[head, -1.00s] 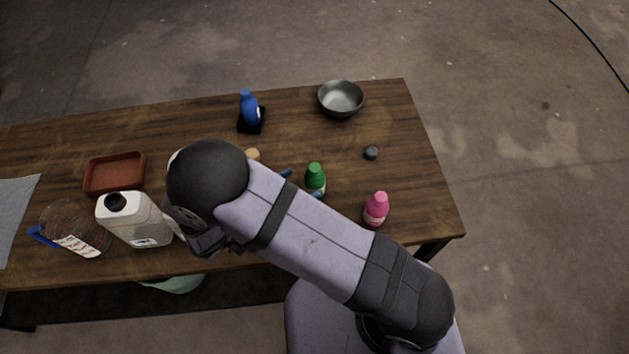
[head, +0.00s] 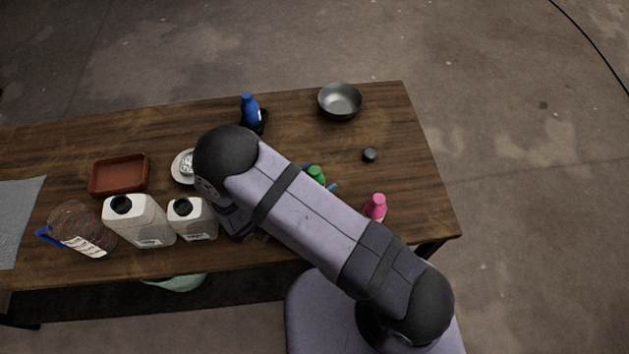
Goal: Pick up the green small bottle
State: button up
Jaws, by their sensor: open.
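The green small bottle (head: 316,174) stands on the wooden table, right of centre. Only its upper part shows; my arm hides the rest. My gripper (head: 320,178) is open, with one blue fingertip showing to the upper left of the bottle and the other to its lower right. The bottle appears between the fingertips. Whether they touch it, and the rest of the gripper, I cannot see behind my arm.
A pink bottle (head: 375,207) stands close by to the right, partly behind my arm. A dark knob-like object (head: 369,155), a metal bowl (head: 340,101) and a blue bottle (head: 250,110) are farther back. White jugs (head: 139,222) (head: 193,219) and a reddish tray (head: 119,175) are left.

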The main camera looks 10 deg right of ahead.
jog(key=c, duration=1.3)
jog(key=shift+r, duration=0.15)
jog(key=shift+d+r+b, duration=0.1)
jog(key=shift+r+b, duration=0.55)
jog(key=shift+r, duration=4.15)
